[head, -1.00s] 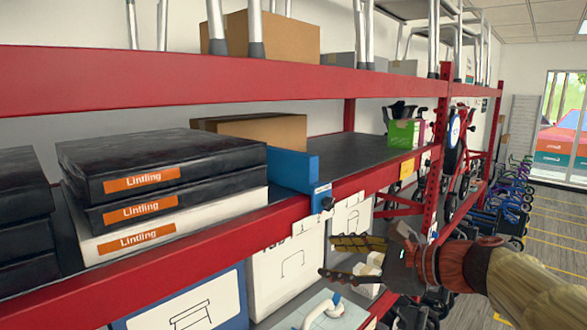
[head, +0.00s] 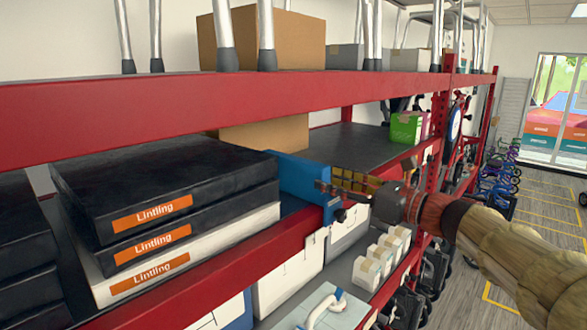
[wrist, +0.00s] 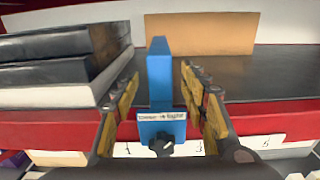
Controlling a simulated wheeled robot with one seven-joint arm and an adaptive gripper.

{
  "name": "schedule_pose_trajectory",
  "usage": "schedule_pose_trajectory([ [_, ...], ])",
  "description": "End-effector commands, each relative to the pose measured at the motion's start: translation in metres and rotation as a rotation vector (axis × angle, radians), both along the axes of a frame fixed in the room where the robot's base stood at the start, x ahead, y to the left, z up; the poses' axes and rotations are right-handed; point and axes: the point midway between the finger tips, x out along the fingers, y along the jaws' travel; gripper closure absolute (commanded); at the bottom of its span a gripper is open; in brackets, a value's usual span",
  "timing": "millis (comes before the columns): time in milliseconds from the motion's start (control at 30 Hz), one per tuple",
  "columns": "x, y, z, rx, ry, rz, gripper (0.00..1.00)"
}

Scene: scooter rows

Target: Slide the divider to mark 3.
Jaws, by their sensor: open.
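The blue divider (head: 303,182) stands upright on the dark shelf, just right of the stack of Lintling boxes. In the wrist view the divider (wrist: 160,78) is in the middle, with a labelled front plate and a dark knob (wrist: 162,146) on the shelf's red front beam. My gripper (head: 333,184) is at the divider's front end. Its yellow-padded fingers are open, one on each side of the divider, with gaps visible in the wrist view. White mark tags hang along the beam; a 1 (wrist: 127,150) shows left of the knob. The tags right of it are partly hidden or hard to read.
The Lintling boxes (head: 165,215) stand close left of the divider. A brown carton (head: 262,133) is behind it, and a green box (head: 406,127) is farther right. The shelf right of the divider is mostly clear. A red upper beam (head: 250,100) runs above.

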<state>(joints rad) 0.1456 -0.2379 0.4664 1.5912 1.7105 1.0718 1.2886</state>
Motion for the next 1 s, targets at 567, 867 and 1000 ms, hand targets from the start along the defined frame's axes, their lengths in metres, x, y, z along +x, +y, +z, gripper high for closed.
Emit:
schedule_pose_trajectory([
  [567,0.036,0.047,0.002,-0.002,-0.001,0.003,0.56],
  [867,0.048,0.061,0.000,-0.002,-0.001,-0.001,0.56],
  [1000,0.048,0.061,0.000,-0.002,-0.001,-0.001,0.56],
])
